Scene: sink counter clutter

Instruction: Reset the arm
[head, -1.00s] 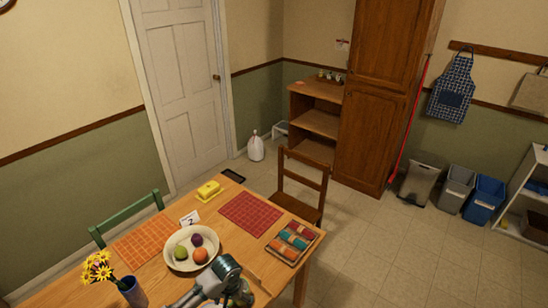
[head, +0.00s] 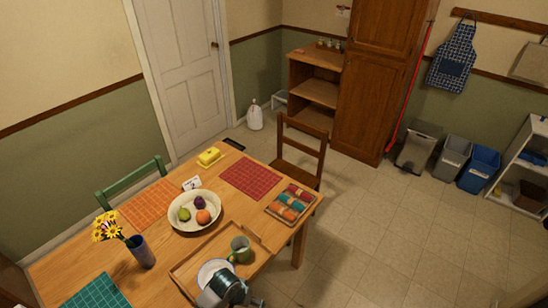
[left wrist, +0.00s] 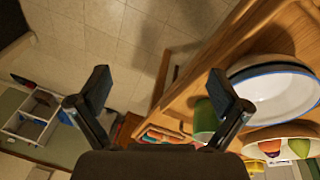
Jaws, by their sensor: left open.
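My left gripper (left wrist: 165,92) is open in the left wrist view, with nothing between its two fingers. In the head view my left arm's end shows at the bottom edge, over the near part of the wooden tray (head: 186,270); its fingertips are hard to make out there. A green mug (head: 240,249) and white bowl-like dishware (head: 213,268) are on the tray. The mug (left wrist: 205,119) and dishware (left wrist: 280,92) also show in the left wrist view, close to one finger. My right gripper is not in view.
The table holds a fruit bowl (head: 180,223), a flower vase (head: 141,252), a yellow butter dish (head: 209,157), placemats (head: 251,178) and a tray of colored rolls (head: 291,203). A wooden chair (head: 300,155) stands at its far side.

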